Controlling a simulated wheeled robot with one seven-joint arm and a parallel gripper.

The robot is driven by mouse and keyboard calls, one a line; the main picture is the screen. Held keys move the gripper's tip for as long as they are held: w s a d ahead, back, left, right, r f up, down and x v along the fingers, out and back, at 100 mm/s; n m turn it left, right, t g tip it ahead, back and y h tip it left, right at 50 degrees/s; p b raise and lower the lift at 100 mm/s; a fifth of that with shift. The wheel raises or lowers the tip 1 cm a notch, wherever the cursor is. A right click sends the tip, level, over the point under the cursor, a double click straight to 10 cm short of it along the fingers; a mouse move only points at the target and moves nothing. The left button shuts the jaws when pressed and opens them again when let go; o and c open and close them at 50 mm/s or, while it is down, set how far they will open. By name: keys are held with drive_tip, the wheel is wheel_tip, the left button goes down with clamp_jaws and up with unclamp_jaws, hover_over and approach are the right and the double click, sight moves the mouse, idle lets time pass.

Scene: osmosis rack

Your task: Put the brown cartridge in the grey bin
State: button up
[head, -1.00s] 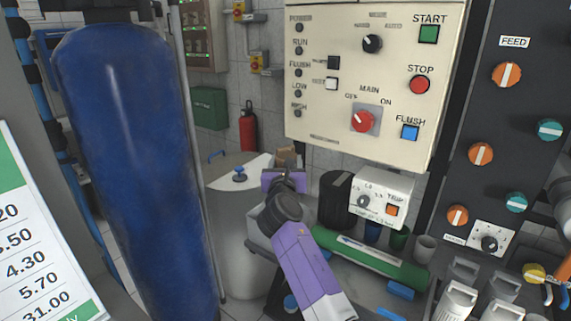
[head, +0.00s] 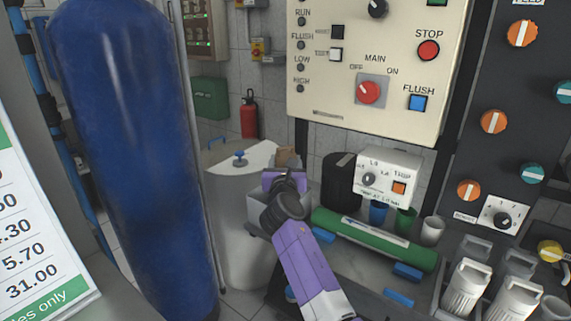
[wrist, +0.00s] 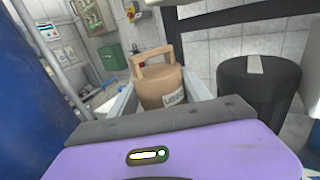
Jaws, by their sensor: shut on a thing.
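The brown cartridge (wrist: 164,86) has a loop handle and a label that seems to read "USED". It stands about upright just beyond my purple hand in the wrist view. In the head view only a small part of the cartridge (head: 288,156) shows behind my gripper (head: 286,170). The grey bin (head: 258,209) is under and around the hand. I cannot tell whether the cartridge touches the bin's floor.
A black canister (wrist: 260,88) stands close right of the bin. A green cylinder (head: 375,240), cups and a small white control box (head: 388,172) are further right. A big blue tank (head: 125,150) and a white tank (head: 235,240) stand left. A control panel (head: 370,60) hangs above.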

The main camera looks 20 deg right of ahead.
drive_tip(key=o, duration=1.7)
drive_tip(key=shift+f, duration=0.1)
drive_tip(key=shift+o, duration=0.2)
drive_tip(key=p+v, duration=0.2)
drive_tip(key=v, duration=0.5)
drive_tip(key=shift+s+a, duration=0.2)
drive_tip(key=shift+s, duration=0.15)
